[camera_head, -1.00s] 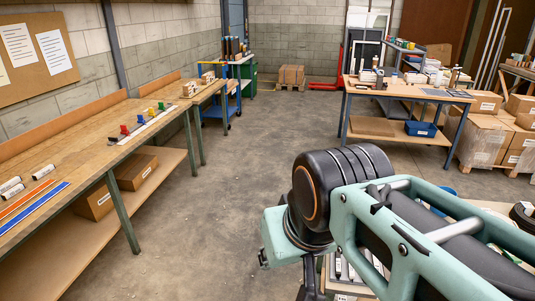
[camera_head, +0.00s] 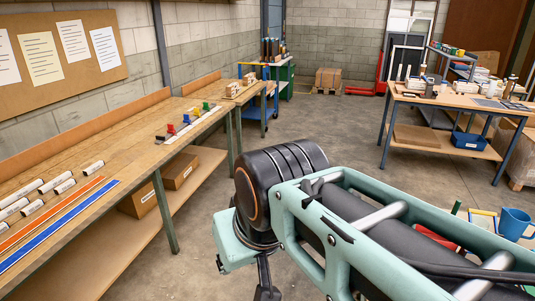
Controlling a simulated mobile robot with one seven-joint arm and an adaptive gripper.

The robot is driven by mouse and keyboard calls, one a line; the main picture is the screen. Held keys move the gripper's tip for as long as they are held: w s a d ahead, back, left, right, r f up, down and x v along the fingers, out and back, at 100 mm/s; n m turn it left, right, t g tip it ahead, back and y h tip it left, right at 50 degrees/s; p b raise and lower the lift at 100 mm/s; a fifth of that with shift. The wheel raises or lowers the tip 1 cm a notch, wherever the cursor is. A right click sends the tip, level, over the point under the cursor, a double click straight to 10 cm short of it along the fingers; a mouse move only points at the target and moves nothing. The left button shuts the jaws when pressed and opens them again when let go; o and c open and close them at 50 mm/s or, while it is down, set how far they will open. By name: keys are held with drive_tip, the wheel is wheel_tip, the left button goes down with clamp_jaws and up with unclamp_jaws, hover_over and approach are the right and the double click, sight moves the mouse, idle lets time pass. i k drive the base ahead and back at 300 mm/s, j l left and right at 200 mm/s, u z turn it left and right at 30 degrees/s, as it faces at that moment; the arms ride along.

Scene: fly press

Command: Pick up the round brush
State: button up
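I cannot make out a round brush in this view. My arm crosses the lower right and hides much of the surface behind it. A small dark part of my gripper (camera_head: 266,290) hangs below the wrist at the bottom edge. Its fingertips are cut off by the frame, so I cannot see whether it is open or holds anything.
A long wooden bench (camera_head: 85,160) at left bears white rolls, orange and blue strips and coloured clips. Behind my arm, a blue mug (camera_head: 514,223) stands near a yellow-edged item. A far table (camera_head: 455,97) holds mixed goods. The middle floor is clear.

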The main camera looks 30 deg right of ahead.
sight(458, 203)
drive_tip(key=i+j+z, duration=0.2)
drive_tip(key=i, duration=0.25)
drive_tip(key=i+j+z, duration=0.2)
drive_tip(key=i, duration=0.25)
drive_tip(key=i+z, duration=1.15)
drive_tip(key=z, duration=0.15)
drive_tip(key=i+z, duration=0.4)
drive_tip(key=z, duration=0.25)
drive_tip(key=i+z, duration=0.1)
drive_tip(key=z, duration=0.3)
drive_tip(key=i+j+z, duration=0.1)
drive_tip(key=z, duration=0.3)
drive_tip(key=i+j+z, duration=0.1)
drive_tip(key=z, duration=0.3)
drive_tip(key=i+z, duration=0.15)
drive_tip(key=z, duration=0.25)
drive_tip(key=i+z, duration=0.15)
drive_tip(key=z, duration=0.25)
drive_tip(key=i+z, duration=0.15)
drive_tip(key=z, duration=0.25)
drive_tip(key=j+z, duration=0.2)
drive_tip(key=j, duration=0.15)
